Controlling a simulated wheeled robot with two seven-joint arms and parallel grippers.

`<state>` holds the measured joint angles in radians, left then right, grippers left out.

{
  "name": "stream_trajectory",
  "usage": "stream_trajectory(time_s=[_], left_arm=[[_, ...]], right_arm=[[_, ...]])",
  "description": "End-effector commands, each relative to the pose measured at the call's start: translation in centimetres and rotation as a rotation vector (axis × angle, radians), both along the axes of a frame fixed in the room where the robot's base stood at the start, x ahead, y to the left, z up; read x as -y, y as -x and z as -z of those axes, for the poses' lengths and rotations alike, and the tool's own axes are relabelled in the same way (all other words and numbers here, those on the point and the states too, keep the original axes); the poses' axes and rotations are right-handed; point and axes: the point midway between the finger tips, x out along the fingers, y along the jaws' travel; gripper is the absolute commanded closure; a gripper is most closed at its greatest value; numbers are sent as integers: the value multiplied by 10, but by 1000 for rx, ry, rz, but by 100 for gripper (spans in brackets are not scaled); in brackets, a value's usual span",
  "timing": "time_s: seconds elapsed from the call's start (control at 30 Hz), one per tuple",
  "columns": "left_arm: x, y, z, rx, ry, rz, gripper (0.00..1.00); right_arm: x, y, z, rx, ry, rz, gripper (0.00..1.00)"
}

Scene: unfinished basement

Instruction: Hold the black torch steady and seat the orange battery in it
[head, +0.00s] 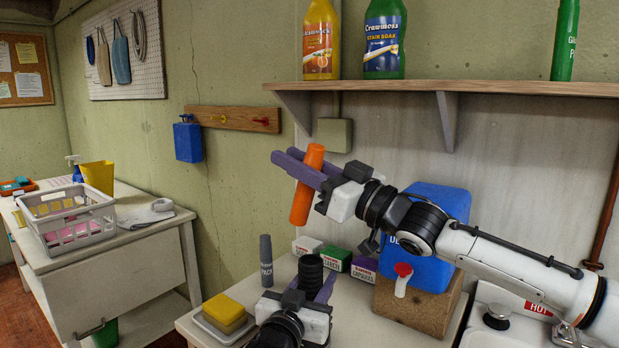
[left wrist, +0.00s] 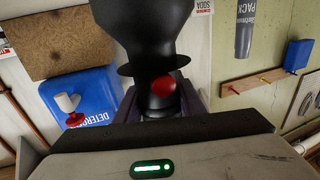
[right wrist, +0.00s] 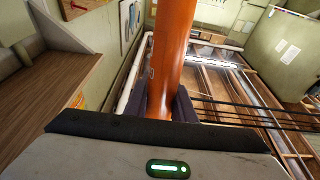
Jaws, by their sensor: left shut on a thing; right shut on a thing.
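The orange battery (head: 302,205) is a long cylinder, tilted slightly, in the air in the head view. My right gripper (head: 308,170) is shut on it with purple fingers around its middle. The battery also fills the top of the right wrist view (right wrist: 174,45). The black torch (head: 310,268) stands upright low in the head view, below the battery and apart from it. My left gripper (head: 312,290) is shut on the torch; its arm comes up from the bottom edge. In the left wrist view the torch (left wrist: 150,35) shows a red button between the fingers. The torch's opening is not clearly visible.
A grey tube (head: 266,262) stands left of the torch, near yellow sponges (head: 224,310) in a tray. Several small boxes (head: 335,257) and a blue detergent jug (head: 437,200) on a brown block (head: 415,305) stand behind and right. A shelf (head: 420,87) with bottles overhangs the bench.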

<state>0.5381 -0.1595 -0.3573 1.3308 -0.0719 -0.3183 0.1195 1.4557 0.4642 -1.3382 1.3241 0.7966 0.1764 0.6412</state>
Motion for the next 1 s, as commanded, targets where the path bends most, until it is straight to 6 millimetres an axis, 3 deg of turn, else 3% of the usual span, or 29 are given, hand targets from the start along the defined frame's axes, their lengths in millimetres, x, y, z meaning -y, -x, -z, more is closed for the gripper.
stream_trajectory(time_s=[0.1, 0.23, 0.63, 1.0], left_arm=[[0, 0, 1, -1, 0, 0, 95], [0, 0, 1, -2, -1, 0, 95], [0, 0, 1, -2, -1, 0, 95], [0, 0, 1, -2, -1, 0, 95]], right_arm=[[-22, -1, 6, -43, 42, 62, 100], [-28, -9, 7, -98, 97, 176, 100], [9, -29, 14, -226, 180, 455, 100], [12, -30, 15, -233, 183, 470, 100]])
